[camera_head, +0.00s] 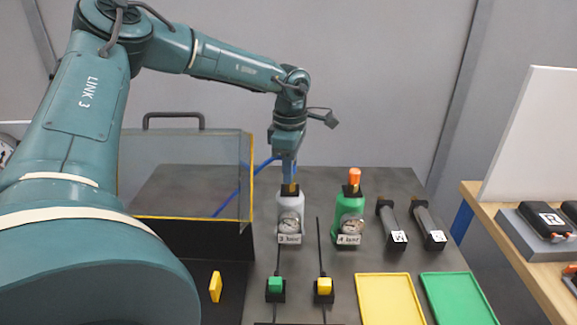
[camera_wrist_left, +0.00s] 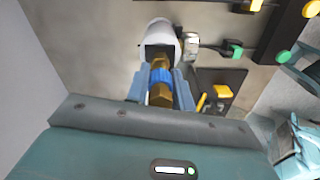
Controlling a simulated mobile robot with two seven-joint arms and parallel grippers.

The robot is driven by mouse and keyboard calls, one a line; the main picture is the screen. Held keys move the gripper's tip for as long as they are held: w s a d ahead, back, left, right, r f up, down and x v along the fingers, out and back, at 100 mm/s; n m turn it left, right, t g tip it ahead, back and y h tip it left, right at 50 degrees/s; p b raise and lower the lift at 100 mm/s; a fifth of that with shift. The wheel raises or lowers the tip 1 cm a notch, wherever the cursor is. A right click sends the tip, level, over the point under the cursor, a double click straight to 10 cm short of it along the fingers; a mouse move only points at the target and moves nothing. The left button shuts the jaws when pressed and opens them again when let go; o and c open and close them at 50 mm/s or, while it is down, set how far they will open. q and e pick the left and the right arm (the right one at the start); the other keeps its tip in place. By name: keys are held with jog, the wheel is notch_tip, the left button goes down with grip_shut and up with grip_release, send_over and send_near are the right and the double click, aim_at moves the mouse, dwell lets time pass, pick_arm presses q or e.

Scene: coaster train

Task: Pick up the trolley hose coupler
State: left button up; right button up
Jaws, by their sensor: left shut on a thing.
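The trolley hose coupler (camera_wrist_left: 160,96) is a brass fitting with a blue band. My left gripper (camera_head: 289,176) is shut on it, with one finger on each side in the left wrist view. It stands upright over the top of the light grey canister (camera_head: 289,203), which has a gauge and a "3 bar" label. The coupler's brass end is at the canister's dark top; I cannot tell whether they are joined. A blue hose (camera_head: 232,196) runs from near the gripper down to the left, behind the clear panel. My right gripper is not in view.
A green canister (camera_head: 348,217) with an orange top stands close on the right. Two dark cylinders (camera_head: 391,224) lie beyond it. Green (camera_head: 275,285) and yellow (camera_head: 323,287) blocks on stands are in front. A clear-panelled box (camera_head: 186,175) with a handle stands left. Yellow (camera_head: 390,299) and green (camera_head: 458,298) trays lie front right.

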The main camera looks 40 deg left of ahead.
pick_arm(q)
grip_shut()
